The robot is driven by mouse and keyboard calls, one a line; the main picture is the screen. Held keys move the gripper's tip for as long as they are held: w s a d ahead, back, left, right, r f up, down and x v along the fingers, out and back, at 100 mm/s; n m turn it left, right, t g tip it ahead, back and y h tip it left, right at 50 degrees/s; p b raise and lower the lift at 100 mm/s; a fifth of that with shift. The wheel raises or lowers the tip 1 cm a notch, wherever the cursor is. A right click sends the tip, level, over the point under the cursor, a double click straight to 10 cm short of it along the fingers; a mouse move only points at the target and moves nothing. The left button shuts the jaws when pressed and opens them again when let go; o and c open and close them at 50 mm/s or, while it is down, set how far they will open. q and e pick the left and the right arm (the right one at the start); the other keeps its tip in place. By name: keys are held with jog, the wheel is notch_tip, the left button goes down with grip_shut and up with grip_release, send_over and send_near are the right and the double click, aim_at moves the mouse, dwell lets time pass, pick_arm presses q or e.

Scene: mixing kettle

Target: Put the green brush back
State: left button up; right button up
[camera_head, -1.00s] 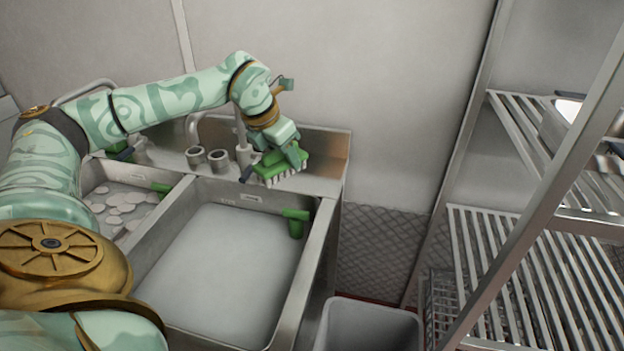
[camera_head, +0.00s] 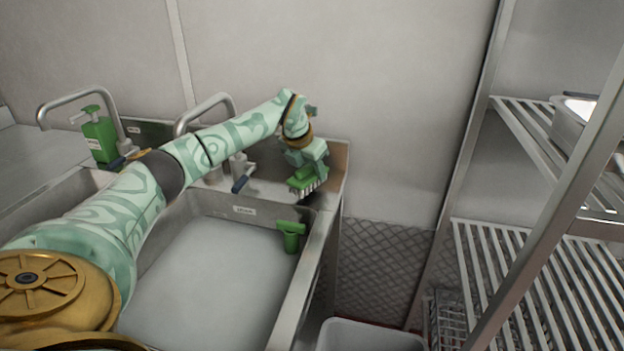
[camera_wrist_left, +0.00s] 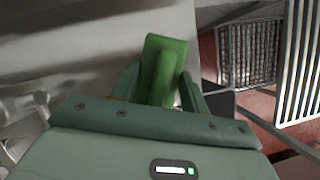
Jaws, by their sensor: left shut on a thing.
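The green brush (camera_head: 304,180) has a green body and pale bristles that point down. My left gripper (camera_head: 307,168) is shut on it at the back right corner of the sink unit, over the rear ledge. I cannot tell whether the bristles touch the ledge. In the left wrist view the brush (camera_wrist_left: 163,62) stands between the two fingers of my left gripper (camera_wrist_left: 158,92). My right gripper is not in view.
The sink basin (camera_head: 215,275) is in front, with a green fitting (camera_head: 291,236) on its right wall. Faucets (camera_head: 205,108) and a green soap bottle (camera_head: 98,138) stand along the back. A grey bin (camera_head: 370,336) and a wire rack (camera_head: 500,265) are at right.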

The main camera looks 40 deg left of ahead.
pick_arm(q)
notch_tip(320, 180, down, 2)
jog(key=shift+f+b, duration=0.15)
jog(key=shift+b, duration=0.15)
jog(key=shift+c, duration=0.5)
jog(key=o, duration=1)
jog(key=p+v, duration=0.5)
jog(key=v, duration=0.7)
jog(key=shift+d, duration=0.1)
